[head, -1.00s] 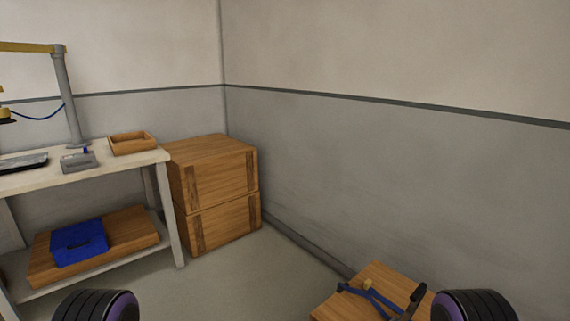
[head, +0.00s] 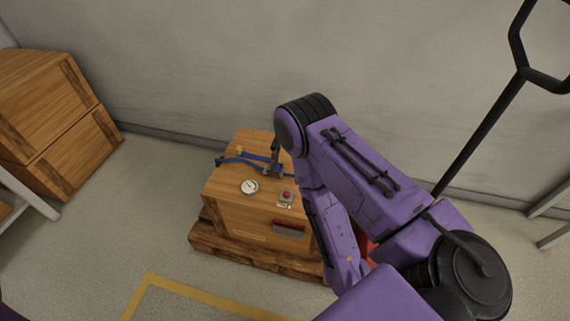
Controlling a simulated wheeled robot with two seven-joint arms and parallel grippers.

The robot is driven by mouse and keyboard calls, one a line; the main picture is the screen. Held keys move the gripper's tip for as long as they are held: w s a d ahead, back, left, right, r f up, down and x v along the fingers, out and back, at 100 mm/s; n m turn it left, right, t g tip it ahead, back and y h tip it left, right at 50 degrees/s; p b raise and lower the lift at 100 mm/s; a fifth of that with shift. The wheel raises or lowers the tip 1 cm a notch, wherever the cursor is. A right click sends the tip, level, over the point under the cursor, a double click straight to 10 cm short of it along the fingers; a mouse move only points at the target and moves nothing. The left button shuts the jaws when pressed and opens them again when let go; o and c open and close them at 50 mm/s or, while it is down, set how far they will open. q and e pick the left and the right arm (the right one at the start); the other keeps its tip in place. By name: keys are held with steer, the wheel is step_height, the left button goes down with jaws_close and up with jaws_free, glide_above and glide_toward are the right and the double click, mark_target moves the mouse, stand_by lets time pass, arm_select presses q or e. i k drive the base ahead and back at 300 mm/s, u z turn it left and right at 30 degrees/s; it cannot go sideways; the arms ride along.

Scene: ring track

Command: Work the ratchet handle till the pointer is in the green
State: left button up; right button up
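The ratchet handle (head: 275,152) is a dark upright lever beside blue straps (head: 240,159) on top of a wooden crate (head: 225,187). Its lower end sits at a small metal ratchet body, and my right arm comes close to it in the picture. A round white gauge (head: 249,187) lies on the crate top near the front. Its pointer is too small to read. My purple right arm reaches in from the right and hides the crate's right side. Neither gripper shows.
A red button box (head: 286,197) is on the crate's front edge. The crate stands on a wooden pallet (head: 225,244). Yellow floor tape (head: 200,291) runs in front. Stacked wooden boxes (head: 50,120) stand at the left wall. A black pole frame (head: 480,135) rises at the right.

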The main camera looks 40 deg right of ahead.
mark_target(274, 155)
steer(key=z, duration=0.05)
steer(key=k, duration=0.55)
steer(key=u, duration=0.7)
steer(key=i, duration=0.75)
steer(key=z, duration=0.5)
steer(key=i, duration=0.7)
steer(key=z, duration=0.75)
